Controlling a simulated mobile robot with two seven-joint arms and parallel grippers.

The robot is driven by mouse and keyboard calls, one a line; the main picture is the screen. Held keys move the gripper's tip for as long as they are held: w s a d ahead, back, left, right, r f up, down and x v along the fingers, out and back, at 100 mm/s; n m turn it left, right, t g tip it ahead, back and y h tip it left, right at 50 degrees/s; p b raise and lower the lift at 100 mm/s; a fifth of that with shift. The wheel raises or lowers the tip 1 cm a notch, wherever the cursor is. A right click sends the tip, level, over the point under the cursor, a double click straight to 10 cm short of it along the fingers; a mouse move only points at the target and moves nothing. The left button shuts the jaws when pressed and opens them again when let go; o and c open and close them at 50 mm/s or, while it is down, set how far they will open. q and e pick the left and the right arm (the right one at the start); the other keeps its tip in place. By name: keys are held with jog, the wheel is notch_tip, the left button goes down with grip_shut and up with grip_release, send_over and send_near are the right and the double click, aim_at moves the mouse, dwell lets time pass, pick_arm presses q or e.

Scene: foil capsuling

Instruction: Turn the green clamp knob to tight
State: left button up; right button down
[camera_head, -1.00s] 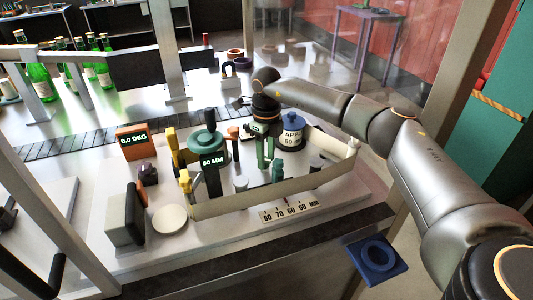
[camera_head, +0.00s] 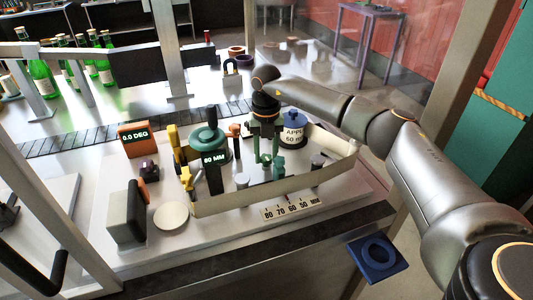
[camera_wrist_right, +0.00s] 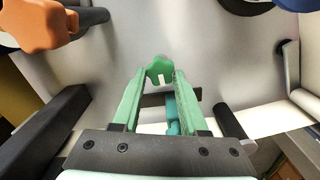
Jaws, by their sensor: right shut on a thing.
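The green clamp knob (camera_wrist_right: 158,70) sits between the fingertips of my right gripper (camera_wrist_right: 159,76) in the right wrist view. The gripper is shut on it, with one green finger on each side. In the head view my right gripper (camera_head: 266,158) points down at the fixture, and the fingers mostly hide the knob. My left gripper is not in view.
A blue-lidded pot (camera_head: 294,131) stands close right of the gripper. A pale curved band (camera_head: 270,192) runs along the front. A green-topped post marked 60 MM (camera_head: 212,160) and a 0.0 DEG display (camera_head: 135,140) stand to the left. Green bottles (camera_head: 42,82) stand at back left.

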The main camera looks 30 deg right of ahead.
aim_at(266, 158)
jog(key=shift+w+r+m, duration=0.1)
jog(key=shift+m, duration=0.5)
jog(key=shift+c, duration=2.2)
grip_release()
notch_tip(266, 158, up, 12)
jog(key=b, duration=0.1)
jog(key=shift+r+b, duration=0.25)
jog(key=shift+b, duration=0.1)
jog(key=shift+f, duration=0.1)
